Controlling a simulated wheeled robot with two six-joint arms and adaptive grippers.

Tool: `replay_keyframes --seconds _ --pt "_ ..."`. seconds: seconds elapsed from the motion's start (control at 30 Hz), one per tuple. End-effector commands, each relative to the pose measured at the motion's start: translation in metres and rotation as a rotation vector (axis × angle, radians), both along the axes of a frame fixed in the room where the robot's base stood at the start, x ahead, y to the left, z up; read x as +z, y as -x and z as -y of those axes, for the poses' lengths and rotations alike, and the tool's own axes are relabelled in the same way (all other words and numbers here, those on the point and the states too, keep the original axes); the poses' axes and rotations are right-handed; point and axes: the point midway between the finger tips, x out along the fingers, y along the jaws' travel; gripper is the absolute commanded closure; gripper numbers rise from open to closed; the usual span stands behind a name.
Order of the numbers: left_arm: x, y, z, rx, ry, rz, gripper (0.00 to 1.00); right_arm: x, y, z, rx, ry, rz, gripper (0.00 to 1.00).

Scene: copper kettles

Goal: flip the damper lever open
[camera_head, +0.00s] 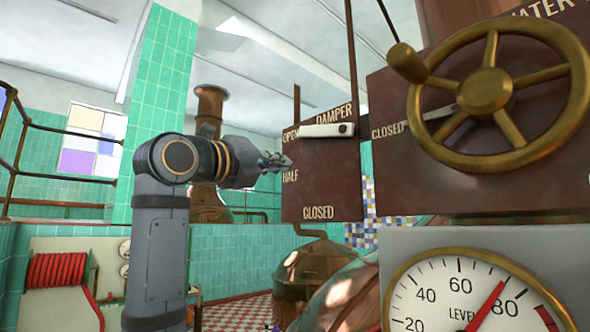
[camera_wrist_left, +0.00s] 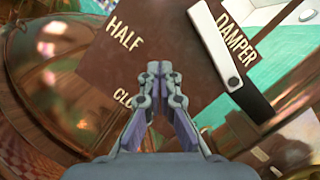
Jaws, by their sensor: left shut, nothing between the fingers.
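The damper lever (camera_head: 325,130) lies level across the brown damper plate (camera_head: 325,180), its white end beside the OPEN mark and its dark part towards the right. HALF and CLOSED are marked lower on the plate. In the left wrist view the white lever (camera_wrist_left: 218,45) runs slanted, with its black part at the lower right. My left gripper (camera_head: 288,162) is shut and empty near the plate's left edge, below the lever's white end in the picture. Its closed fingertips (camera_wrist_left: 160,68) show in front of the plate, apart from the lever. My right gripper is out of view.
A brass handwheel (camera_head: 486,88) on a brown panel stands to the right, above a round level gauge (camera_head: 470,295). A copper kettle (camera_head: 312,262) sits below the plate. A red hose reel (camera_head: 57,282) is at the lower left.

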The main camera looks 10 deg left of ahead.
Motion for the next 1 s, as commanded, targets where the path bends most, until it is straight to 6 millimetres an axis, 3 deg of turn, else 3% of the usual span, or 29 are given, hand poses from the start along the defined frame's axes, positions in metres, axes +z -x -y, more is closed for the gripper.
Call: replay_keyframes --seconds 0.1,0.33,0.9,1.0 --pt "-0.009 0.018 -0.015 0.001 0.0 0.002 1.0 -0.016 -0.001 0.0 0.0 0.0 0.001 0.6" --pt "-0.011 0.035 -0.028 -0.001 0.0 0.001 1.0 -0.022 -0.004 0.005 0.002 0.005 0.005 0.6" --pt "-0.011 0.036 -0.029 -0.002 0.0 -0.002 1.0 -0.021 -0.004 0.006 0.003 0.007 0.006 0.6" --pt "-0.022 0.022 -0.03 -0.002 0.027 -0.034 1.0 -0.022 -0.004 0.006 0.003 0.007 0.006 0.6"
